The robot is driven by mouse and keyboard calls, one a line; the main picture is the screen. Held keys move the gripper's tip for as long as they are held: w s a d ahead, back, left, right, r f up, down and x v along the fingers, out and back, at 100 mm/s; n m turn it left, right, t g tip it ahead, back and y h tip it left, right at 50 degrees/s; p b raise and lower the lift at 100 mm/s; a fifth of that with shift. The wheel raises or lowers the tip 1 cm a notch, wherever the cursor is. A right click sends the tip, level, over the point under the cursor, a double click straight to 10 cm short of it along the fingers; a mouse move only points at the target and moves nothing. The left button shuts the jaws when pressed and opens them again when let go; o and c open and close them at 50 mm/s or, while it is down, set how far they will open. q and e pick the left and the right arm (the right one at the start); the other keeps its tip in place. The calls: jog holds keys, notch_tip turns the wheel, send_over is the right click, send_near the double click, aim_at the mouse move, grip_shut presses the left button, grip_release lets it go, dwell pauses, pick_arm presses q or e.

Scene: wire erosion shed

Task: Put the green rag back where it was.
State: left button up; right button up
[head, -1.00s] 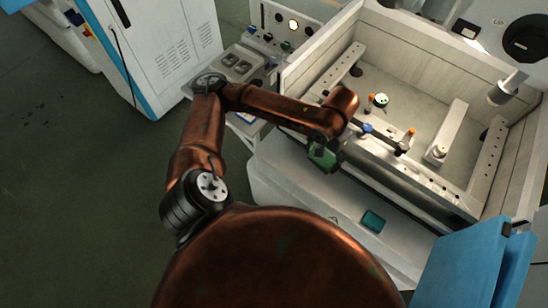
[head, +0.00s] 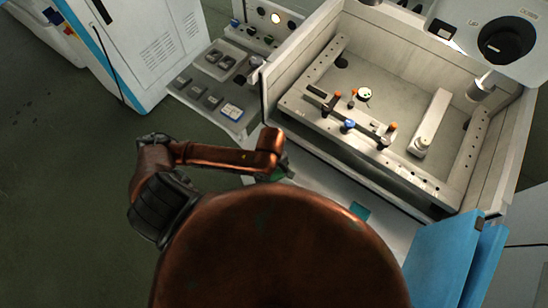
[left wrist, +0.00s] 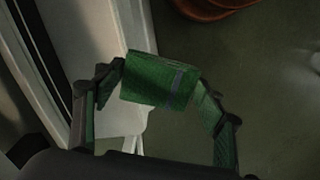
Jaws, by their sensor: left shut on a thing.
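The green rag, a folded block with a grey band, shows in the left wrist view (left wrist: 160,82) between the two fingers of my left gripper (left wrist: 158,88). My left gripper is shut on it. In the head view my left gripper (head: 282,168) is at the front edge of the machine, mostly hidden behind my own arm, and only a small green patch of the rag (head: 278,175) shows. In the left wrist view, a pale ledge lies left of the rag and dark green floor lies to its right. My right gripper is not in view.
A small teal item (head: 360,211) lies on the machine's pale front ledge (head: 330,190). The open machine tank (head: 400,90) holds clamps and knobs. A control panel (head: 215,85) stands left of it, and blue doors (head: 448,262) stand at right. The floor at left is clear.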

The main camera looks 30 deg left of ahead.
pick_arm(q)
jog(key=w+a+f, duration=0.2)
jog(key=w+f, duration=0.1)
jog(key=w+a+f+b, duration=0.1)
jog(key=w+f, duration=0.2)
jog(key=w, duration=0.1)
jog(key=w+a+f, duration=0.2)
jog(key=w+f, duration=0.1)
jog(key=w, duration=0.1)
jog(key=shift+w+a+b, duration=0.25)
jog(key=shift+a+b, duration=0.05)
jog(key=shift+w+a+f, duration=0.25)
jog(key=shift+w+f, duration=0.25)
jog(key=shift+f, duration=0.15)
notch_tip(320, 180, down, 3)
jog(key=shift+s, duration=0.1)
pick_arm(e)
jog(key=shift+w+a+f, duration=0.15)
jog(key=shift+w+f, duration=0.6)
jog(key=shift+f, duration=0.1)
pick_arm(q)
jog(key=shift+d+f, duration=0.1)
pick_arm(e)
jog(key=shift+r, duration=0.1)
pick_arm(q)
jog(key=o, duration=1.1)
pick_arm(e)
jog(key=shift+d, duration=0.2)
